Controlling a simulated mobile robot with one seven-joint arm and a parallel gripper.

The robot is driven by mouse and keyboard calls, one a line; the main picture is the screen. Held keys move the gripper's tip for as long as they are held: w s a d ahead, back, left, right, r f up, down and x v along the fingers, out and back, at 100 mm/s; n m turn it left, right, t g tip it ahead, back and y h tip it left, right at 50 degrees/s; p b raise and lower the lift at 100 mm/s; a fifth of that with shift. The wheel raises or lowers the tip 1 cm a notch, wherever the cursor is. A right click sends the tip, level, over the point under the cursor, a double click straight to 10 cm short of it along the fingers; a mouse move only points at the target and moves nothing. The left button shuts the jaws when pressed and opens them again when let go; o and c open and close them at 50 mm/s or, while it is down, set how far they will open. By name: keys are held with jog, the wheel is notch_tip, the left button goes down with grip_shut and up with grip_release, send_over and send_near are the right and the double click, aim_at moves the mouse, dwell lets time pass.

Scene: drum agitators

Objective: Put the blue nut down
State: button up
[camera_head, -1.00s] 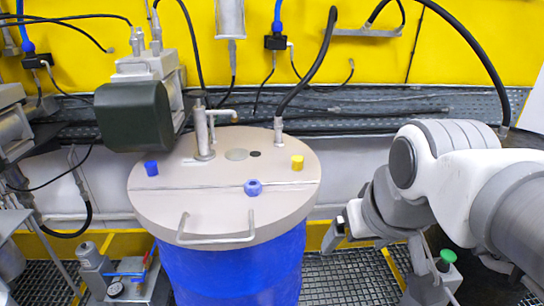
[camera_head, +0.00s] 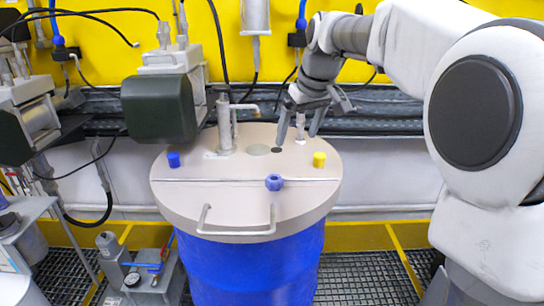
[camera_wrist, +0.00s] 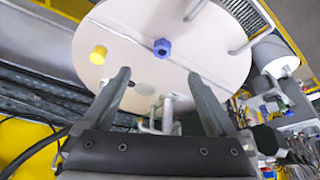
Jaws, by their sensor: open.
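The blue nut (camera_head: 274,182) sits on the drum's grey-beige lid (camera_head: 230,215), near the seam, right of the lid's middle. It also shows in the wrist view (camera_wrist: 162,47), near the upper middle. My gripper (camera_head: 299,132) is open and empty above the back right part of the lid, behind the nut and apart from it. In the wrist view my gripper's fingers (camera_wrist: 158,76) are spread wide, with bare lid and metal pipe fittings visible between them. The nut lies beyond the fingertips.
A yellow plug (camera_head: 319,159) and a blue plug (camera_head: 174,160) stand on the lid. A bent pipe fitting (camera_head: 225,125) rises at the back, next to the dark motor (camera_head: 158,108). A handle (camera_head: 238,231) is at the front edge. The blue drum (camera_head: 250,265) is below.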

jog(key=w+a+f, duration=0.1)
jog(key=w+a, duration=0.1)
jog(key=w, duration=0.1)
send_over(274, 178)
jog(key=s+d, duration=0.1)
jog(key=s, duration=0.1)
jog(key=shift+n, duration=0.4)
notch_tip(274, 178, down, 11)
jog(key=shift+w+d+f+p, duration=0.15)
jog(key=shift+f+p, duration=0.05)
jog(key=shift+p, duration=0.15)
jog(key=shift+s+p+x, duration=0.15)
jog(key=shift+p+x, duration=0.15)
jog(key=shift+x, duration=1.05)
jog(key=shift+s+p+x, duration=0.1)
jog(key=shift+p+x, duration=0.15)
jog(key=shift+x, duration=1.1)
jog(key=shift+f, duration=0.1)
jog(key=shift+c, duration=0.2)
grip_shut()
